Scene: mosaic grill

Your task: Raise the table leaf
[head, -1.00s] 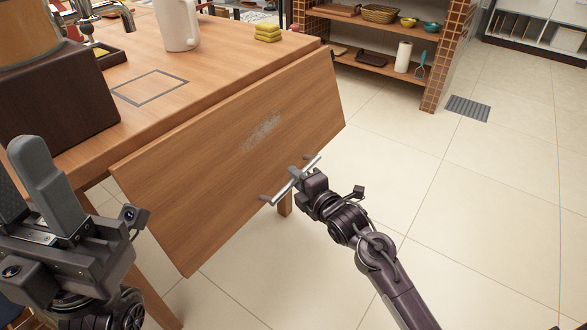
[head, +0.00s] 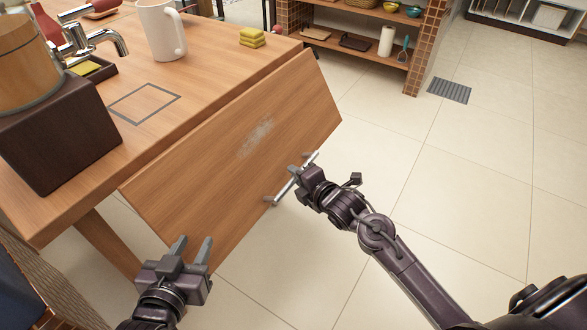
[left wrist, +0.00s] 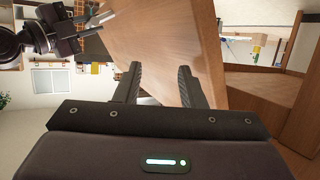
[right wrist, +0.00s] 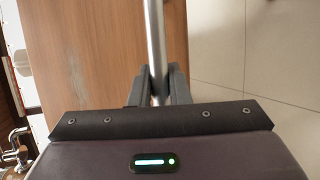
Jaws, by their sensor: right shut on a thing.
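The wooden table leaf (head: 225,165) hangs at a slope from the table's (head: 195,80) side. A metal bar handle (head: 283,187) is on its outer edge. My right gripper (head: 294,172) is shut on this handle; the bar also shows between its fingers in the right wrist view (right wrist: 155,50). My left gripper (head: 197,245) is open at the leaf's near lower corner. In the left wrist view, the leaf (left wrist: 165,40) lies ahead of and partly between its spread fingers (left wrist: 160,78); I cannot tell whether they touch it.
On the tabletop are a white pitcher (head: 160,30), yellow sponges (head: 252,37), a dark box (head: 60,130) and a tap (head: 95,38). A tiled shelf (head: 350,40) stands behind. The floor (head: 470,180) to the right is clear.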

